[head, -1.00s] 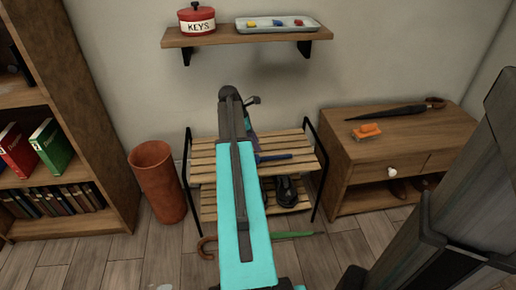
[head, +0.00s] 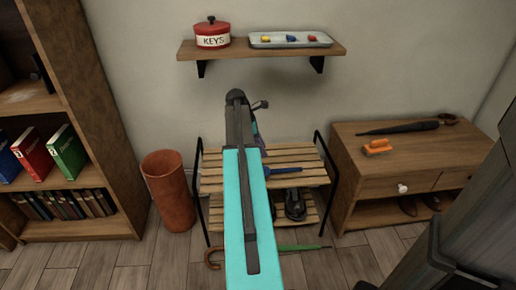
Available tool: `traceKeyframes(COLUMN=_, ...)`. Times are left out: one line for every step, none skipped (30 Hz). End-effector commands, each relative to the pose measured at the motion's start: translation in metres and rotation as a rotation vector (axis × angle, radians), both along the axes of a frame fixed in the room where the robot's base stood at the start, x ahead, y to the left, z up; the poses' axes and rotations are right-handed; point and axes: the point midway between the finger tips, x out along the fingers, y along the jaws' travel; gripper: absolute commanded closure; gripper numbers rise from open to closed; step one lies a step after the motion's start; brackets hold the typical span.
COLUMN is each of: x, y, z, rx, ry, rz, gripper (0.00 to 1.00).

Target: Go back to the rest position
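My arm, with a turquoise upper face and dark grey links, reaches from the bottom of the head view up to a dark joint in front of the wall. The area of my gripper (head: 259,135) is behind and below that joint, over the slatted rack (head: 225,181). My arm mostly hides it, so its fingers cannot be made out. A dark blue stick-like object (head: 285,170) lies on the rack's top slats, partly behind my arm.
A wall shelf (head: 270,51) holds a red KEYS tin (head: 212,35) and a tray (head: 326,39). A bookcase (head: 88,120) and terracotta bin (head: 169,190) stand left. A drawer cabinet (head: 425,152) at right carries an orange object (head: 377,147) and a dark umbrella (head: 408,127). A green-and-brown umbrella (head: 298,247) lies on the floor.

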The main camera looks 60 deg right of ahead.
Motion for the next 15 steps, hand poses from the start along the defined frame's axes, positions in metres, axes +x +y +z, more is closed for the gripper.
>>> traceKeyframes(x=0.000, y=0.000, z=0.000, rx=0.000, ry=0.000, rz=0.000, gripper=0.66)
traceKeyframes(x=0.000, y=0.000, z=0.000, rx=0.000, ry=0.000, rz=0.000, gripper=0.66)
traceKeyframes(x=0.000, y=0.000, z=0.000, rx=0.000, ry=0.000, rz=0.000, gripper=0.66)
traceKeyframes(x=0.000, y=0.000, z=0.000, rx=0.000, ry=0.000, rz=0.000, gripper=0.66)
traceKeyframes(x=0.000, y=0.000, z=0.000, rx=0.000, ry=0.000, rz=0.000, gripper=0.66)
traceKeyframes(x=0.000, y=0.000, z=0.000, rx=0.000, ry=0.000, rz=0.000, gripper=0.66)
traceKeyframes(x=0.001, y=0.001, z=-0.001, rx=0.001, ry=-0.001, rz=0.000, gripper=0.66)
traceKeyframes(x=0.002, y=0.002, z=-0.001, rx=0.001, ry=-0.001, rz=0.000, gripper=0.66)
traceKeyframes(x=0.004, y=0.005, z=-0.002, rx=0.002, ry=-0.002, rz=-0.001, gripper=0.66)
traceKeyframes(x=0.006, y=0.007, z=-0.004, rx=0.002, ry=-0.003, rz=-0.002, gripper=0.66)
traceKeyframes(x=0.008, y=0.011, z=-0.005, rx=0.003, ry=-0.005, rz=-0.003, gripper=0.66)
traceKeyframes(x=0.012, y=0.016, z=-0.009, rx=0.005, ry=-0.008, rz=-0.006, gripper=0.66)
traceKeyframes(x=0.016, y=0.021, z=-0.012, rx=0.007, ry=-0.010, rz=-0.010, gripper=0.66)
traceKeyframes(x=0.020, y=0.027, z=-0.015, rx=0.009, ry=-0.012, rz=-0.011, gripper=0.66)
traceKeyframes(x=0.027, y=0.036, z=-0.020, rx=0.010, ry=-0.017, rz=-0.017, gripper=0.66)
